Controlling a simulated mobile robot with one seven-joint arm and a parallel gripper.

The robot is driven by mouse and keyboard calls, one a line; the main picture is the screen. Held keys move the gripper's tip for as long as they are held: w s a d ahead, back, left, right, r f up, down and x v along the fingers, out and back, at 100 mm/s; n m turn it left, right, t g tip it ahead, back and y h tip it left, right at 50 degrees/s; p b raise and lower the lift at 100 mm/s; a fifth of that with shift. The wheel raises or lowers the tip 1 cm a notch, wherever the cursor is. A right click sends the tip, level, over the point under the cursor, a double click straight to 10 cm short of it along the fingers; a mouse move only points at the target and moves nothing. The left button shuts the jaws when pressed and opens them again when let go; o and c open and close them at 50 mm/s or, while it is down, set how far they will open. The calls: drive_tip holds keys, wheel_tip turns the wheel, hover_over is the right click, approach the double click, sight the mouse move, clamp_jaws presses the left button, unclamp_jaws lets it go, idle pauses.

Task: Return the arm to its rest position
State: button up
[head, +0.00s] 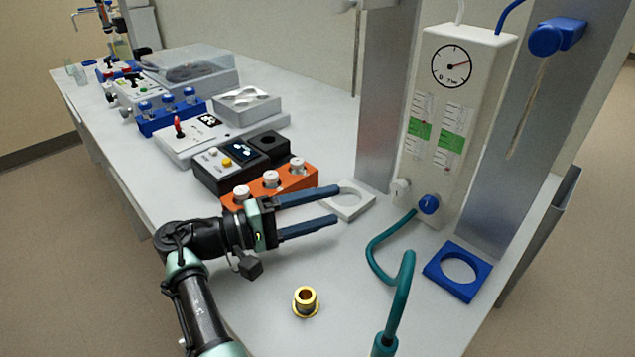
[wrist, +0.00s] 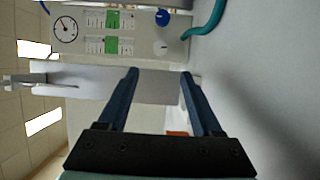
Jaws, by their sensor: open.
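My gripper (head: 338,207) is open, with two long blue fingers spread apart and nothing between them. In the head view it is held over the front part of the white bench (head: 262,300), pointing right towards a white square holder (head: 348,200) with a round opening. In the wrist view the two fingers (wrist: 158,72) reach forward, and the gauge panel (wrist: 110,30) appears sideways beyond them. My arm comes up from the bottom of the head view and bends at the wrist.
A brass fitting (head: 306,301) stands on the bench below my gripper. A teal hose (head: 404,290) and a blue square holder (head: 458,271) are at right. An orange block (head: 283,186) with white knobs, a black device (head: 213,176) and other instruments stand behind. Grey metal posts (head: 388,100) flank the gauge panel.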

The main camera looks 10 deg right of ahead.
drive_tip(key=w+t+y, duration=0.1)
drive_tip(key=w+a+t+y, duration=0.1)
drive_tip(key=y, duration=0.1)
drive_tip(key=shift+w+r, duration=0.15)
drive_tip(key=shift+w, duration=0.1)
drive_tip(key=w+a+r+m+t+y, duration=0.1)
drive_tip(key=a+r+t+y, duration=0.3)
drive_tip(key=r, duration=0.3)
drive_tip(key=w+a+r+m+t+y, duration=0.1)
drive_tip(key=r+t+y, duration=0.4)
drive_tip(key=r, duration=0.3)
drive_tip(key=s+r+m+t+y, duration=0.1)
drive_tip(key=s+r+t+y, duration=0.4)
drive_tip(key=s+r+t, duration=1.2)
drive_tip(key=s+r+g+p, duration=0.2)
drive_tip(key=s+r+p, duration=0.1)
drive_tip(key=r+p, duration=0.6)
drive_tip(key=s+r+g+p, duration=0.3)
drive_tip(key=r+p, duration=0.6)
drive_tip(key=r, duration=0.7)
drive_tip(key=shift+s+d+r, duration=0.15)
drive_tip(key=shift+r, duration=0.25)
